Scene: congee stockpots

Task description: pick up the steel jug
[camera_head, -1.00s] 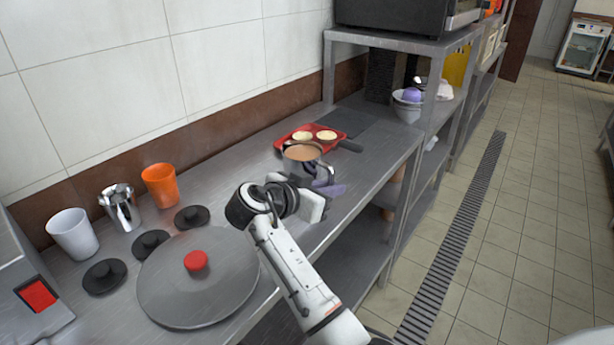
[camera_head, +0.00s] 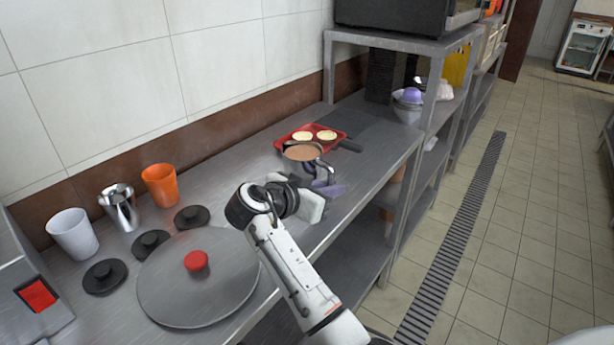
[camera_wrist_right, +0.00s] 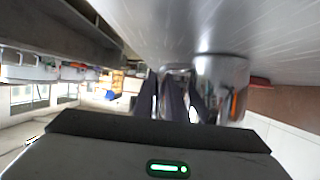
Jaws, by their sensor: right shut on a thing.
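The steel jug (camera_head: 303,167) holds something brown and stands on the counter in front of a red tray. My right gripper (camera_head: 322,180) is at the jug's near right side, where the handle is. In the right wrist view, which is upside down, the shiny jug (camera_wrist_right: 221,88) is beside the dark fingers of my right gripper (camera_wrist_right: 172,100). The fingers are shut on the jug's handle (camera_wrist_right: 177,69), which they partly hide. The jug looks upright, with its base at or very close to the counter. My left gripper is out of view.
The red tray (camera_head: 283,143) with round pale items sits behind the jug. A large lid (camera_head: 160,285), several small black lids, a shiny steel vessel (camera_head: 120,208), an orange cup (camera_head: 160,186) and a white cup (camera_head: 73,235) stand left. A shelf post (camera_head: 432,95) rises at right.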

